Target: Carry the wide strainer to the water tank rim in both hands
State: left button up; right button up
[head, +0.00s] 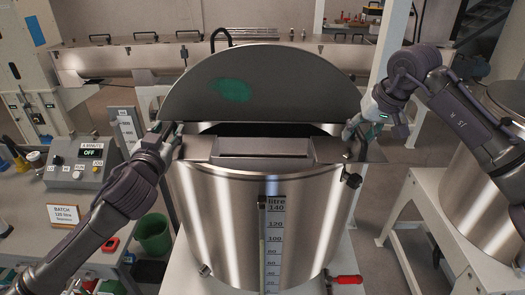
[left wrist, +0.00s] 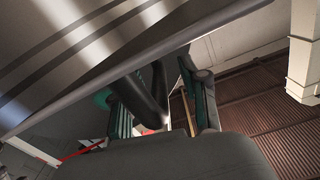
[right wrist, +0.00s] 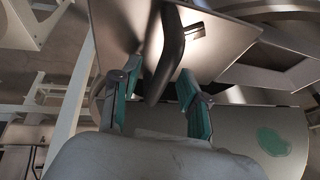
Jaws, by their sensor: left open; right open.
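The wide strainer (head: 264,147), a flat metal piece with a raised box-shaped middle, lies across the front of the open tank (head: 230,220). My left gripper (head: 169,131) is at its left end, open. In the left wrist view a dark handle (left wrist: 154,92) stands between the open fingers (left wrist: 165,105). My right gripper (head: 352,131) is at the strainer's right end, open. In the right wrist view a dark handle (right wrist: 170,50) reaches down between the fingers (right wrist: 158,95). I cannot tell whether the fingers touch the handles.
A raised lid (head: 290,85) with a green patch stands behind the strainer. A control box (head: 85,165) and a batch sign (head: 67,215) are on the left bench. A green bin (head: 153,234) stands left of the tank. Another steel tank (head: 480,190) is at right.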

pick_arm(q)
jog(key=shift+w, duration=0.15)
pick_arm(e)
jog(key=shift+f, duration=0.15)
pick_arm(q)
jog(key=shift+d+r, duration=0.15)
pick_arm(e)
jog(key=shift+s+d, duration=0.1)
jog(key=shift+s, duration=0.05)
pick_arm(q)
grip_shut()
pick_arm(e)
grip_shut()
